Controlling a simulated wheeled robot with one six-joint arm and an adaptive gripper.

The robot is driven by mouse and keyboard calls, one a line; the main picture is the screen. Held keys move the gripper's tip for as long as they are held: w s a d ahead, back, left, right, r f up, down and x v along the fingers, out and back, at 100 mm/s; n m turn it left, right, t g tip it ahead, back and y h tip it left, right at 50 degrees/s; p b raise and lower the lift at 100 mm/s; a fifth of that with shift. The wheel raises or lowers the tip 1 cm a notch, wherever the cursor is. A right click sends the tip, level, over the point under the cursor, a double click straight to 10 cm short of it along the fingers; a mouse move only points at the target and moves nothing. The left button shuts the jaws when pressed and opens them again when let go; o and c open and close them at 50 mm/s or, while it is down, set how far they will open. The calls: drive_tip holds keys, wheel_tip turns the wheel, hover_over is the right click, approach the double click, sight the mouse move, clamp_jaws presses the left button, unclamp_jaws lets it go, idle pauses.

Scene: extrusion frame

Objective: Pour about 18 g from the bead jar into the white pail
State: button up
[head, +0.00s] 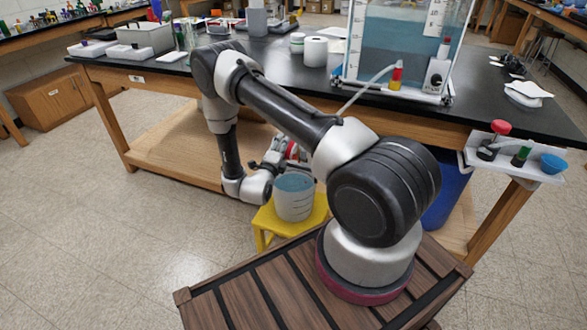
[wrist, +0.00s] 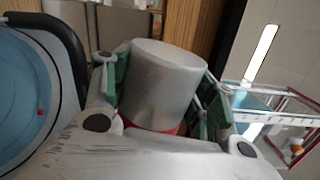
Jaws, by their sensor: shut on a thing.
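My gripper (head: 282,154) is low in front of the bench, just above and behind the pail in the head view. It is shut on the bead jar (wrist: 162,82), a pale grey cylinder with a red band at its near end. Green finger pads press on both sides of it in the wrist view. In the head view only a small red part of the jar (head: 292,149) shows. The white pail (head: 294,205) stands upright on a yellow stool, its inside blue-grey. A round teal surface with a red speck, apparently the pail's inside (wrist: 22,95), fills the wrist view's left edge. I cannot see beads flowing.
The yellow stool (head: 262,222) stands before the black-topped bench (head: 270,75). A clear water tank (head: 405,45) and a white roll (head: 314,51) are on the bench. A blue bin (head: 447,195) is under it at right. Floor at left is clear.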

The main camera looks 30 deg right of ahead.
drive_tip(key=shift+s+d+r+m, duration=0.1)
drive_tip(key=shift+r+m, duration=0.05)
drive_tip(key=shift+m, duration=0.15)
idle(0.9)
